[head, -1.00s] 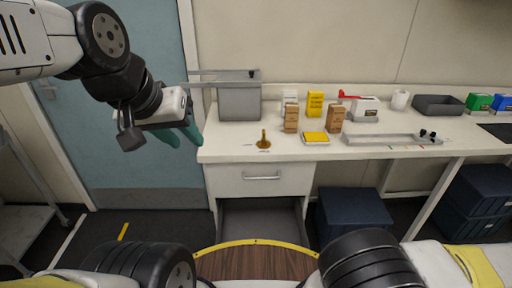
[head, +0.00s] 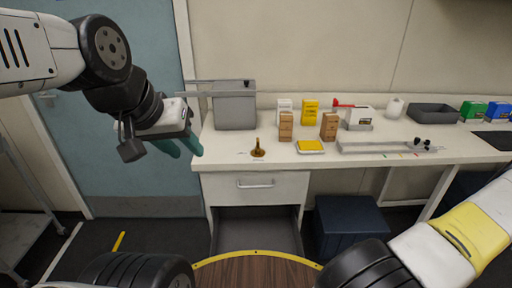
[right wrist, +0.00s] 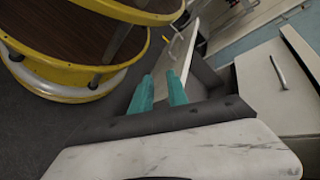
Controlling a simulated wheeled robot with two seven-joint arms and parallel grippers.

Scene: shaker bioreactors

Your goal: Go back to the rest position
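My left gripper (head: 186,153) hangs at the left of the head view, in front of the blue door. Its two teal fingers are apart, with nothing between them. My right gripper (right wrist: 160,83) is outside the head view. In the right wrist view its two teal fingers are spread and empty, near an open drawer with a white front (right wrist: 178,48). My right arm's white and yellow link (head: 470,232) enters the head view at the lower right.
A white bench (head: 370,158) holds boxes, a grey bin (head: 235,108) and a brown funnel-shaped item (head: 258,149). Below its closed upper drawer (head: 258,187), a lower drawer (head: 256,230) stands open. A dark blue box (head: 347,222) is on the floor. The blue door (head: 120,180) is at left.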

